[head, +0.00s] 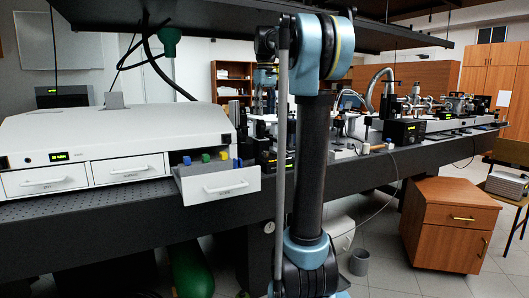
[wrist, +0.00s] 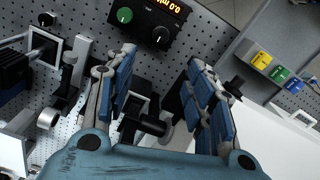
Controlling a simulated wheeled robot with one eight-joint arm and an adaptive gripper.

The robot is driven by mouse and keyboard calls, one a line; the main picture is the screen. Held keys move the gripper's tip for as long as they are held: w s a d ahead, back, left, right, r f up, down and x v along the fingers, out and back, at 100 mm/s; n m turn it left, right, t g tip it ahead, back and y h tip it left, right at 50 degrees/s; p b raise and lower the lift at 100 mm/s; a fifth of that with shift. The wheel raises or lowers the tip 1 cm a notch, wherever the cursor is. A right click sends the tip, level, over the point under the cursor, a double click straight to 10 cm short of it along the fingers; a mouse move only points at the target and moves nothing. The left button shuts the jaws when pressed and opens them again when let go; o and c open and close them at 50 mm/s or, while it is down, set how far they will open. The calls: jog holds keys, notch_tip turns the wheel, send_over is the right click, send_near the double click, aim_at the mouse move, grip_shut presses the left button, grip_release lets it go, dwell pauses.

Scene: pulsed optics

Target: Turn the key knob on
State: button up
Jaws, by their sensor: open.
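A black controller box (wrist: 143,20) with a lit orange display lies on the perforated bench beyond my fingertips in the wrist view. It carries a green knob (wrist: 125,14) and a black knob (wrist: 161,37). I cannot tell which is the key knob or how it is turned. My gripper (wrist: 161,58) is open, with its two blue-padded fingers spread and nothing held between them. The fingers appear apart from the box and both knobs. In the head view the gripper is not clear behind my arm.
Black optical mounts and posts stand below and left of the fingers. To the right, an open drawer (head: 220,187) of the white laser unit (head: 115,140) holds small yellow, green and blue items. The dark bench (head: 120,220) is crowded, with a low shelf (head: 190,12) overhead.

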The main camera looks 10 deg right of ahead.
aim_at(265, 155)
notch_tip(265, 155, down, 17)
jog(key=shift+f, duration=0.15)
dwell(0.5)
jog(key=c, duration=1.1)
